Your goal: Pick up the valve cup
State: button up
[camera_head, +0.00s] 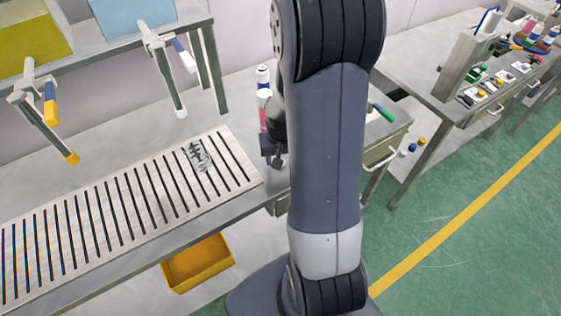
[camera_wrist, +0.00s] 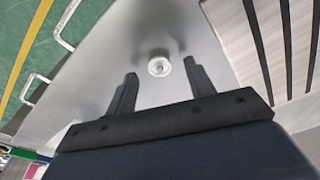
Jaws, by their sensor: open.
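The valve cup (camera_wrist: 158,67) is a small round, pale metal piece on the grey bench top in the wrist view. My gripper (camera_wrist: 160,78) is open, with its two dark fingers apart. The valve cup appears between and slightly beyond the fingertips, and no finger is seen touching it. In the head view my gripper (camera_head: 274,160) is low over the bench, right of the slatted conveyor, partly behind my arm. I cannot make out the valve cup in the head view.
A slatted conveyor (camera_head: 113,213) runs along the bench, with a grey cluttered item (camera_head: 198,157) on it. Bottles (camera_head: 263,85) stand behind my gripper. A yellow bin (camera_head: 197,263) sits below. A green-handled tool (camera_head: 383,113) lies to the right. Drawer handles (camera_wrist: 64,25) line the bench edge.

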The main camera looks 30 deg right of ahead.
jog(key=shift+f, duration=0.5)
jog(key=shift+c, duration=0.2)
jog(key=c, duration=1)
jog(key=shift+c, duration=0.2)
